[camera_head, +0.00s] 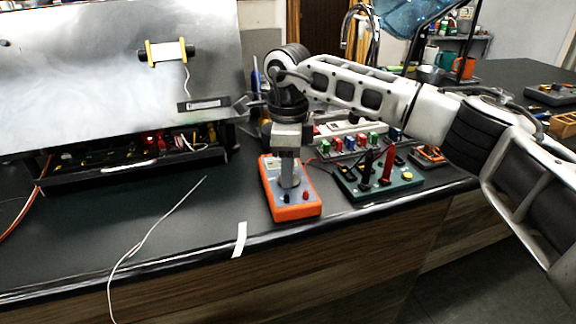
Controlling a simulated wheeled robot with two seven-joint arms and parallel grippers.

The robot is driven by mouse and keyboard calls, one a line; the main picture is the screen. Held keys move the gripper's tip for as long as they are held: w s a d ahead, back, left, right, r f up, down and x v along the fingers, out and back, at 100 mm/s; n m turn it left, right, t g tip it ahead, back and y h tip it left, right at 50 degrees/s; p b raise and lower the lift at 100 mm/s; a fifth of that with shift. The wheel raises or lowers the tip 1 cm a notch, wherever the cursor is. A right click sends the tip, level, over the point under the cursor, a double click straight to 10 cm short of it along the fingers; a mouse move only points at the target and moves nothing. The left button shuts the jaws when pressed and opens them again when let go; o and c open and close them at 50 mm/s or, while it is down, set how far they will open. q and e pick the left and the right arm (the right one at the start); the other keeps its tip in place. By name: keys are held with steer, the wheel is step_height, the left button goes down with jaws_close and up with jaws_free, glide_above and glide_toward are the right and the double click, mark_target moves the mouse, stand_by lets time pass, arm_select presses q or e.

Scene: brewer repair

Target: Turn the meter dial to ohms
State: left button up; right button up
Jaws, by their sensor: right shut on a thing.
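The orange meter (296,211) lies on the dark counter near its front edge, its grey face turned up. A black knob and a red knob show at its near end. My right gripper (289,180) points straight down over the middle of the meter, and its fingers are shut on the dial there. The gripper covers the dial, so its pointer and markings are hidden. The meter's display end is partly behind the gripper. My left gripper is not in view.
A green board (378,182) with a black and a red probe stands right of the meter. A open metal machine (120,75) fills the left. A white wire (150,230) hangs over the counter edge. Bare counter lies left of the meter.

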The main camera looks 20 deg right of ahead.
stand_by(0.3)
steer(key=o, duration=1)
step_height(320, 180, up, 16)
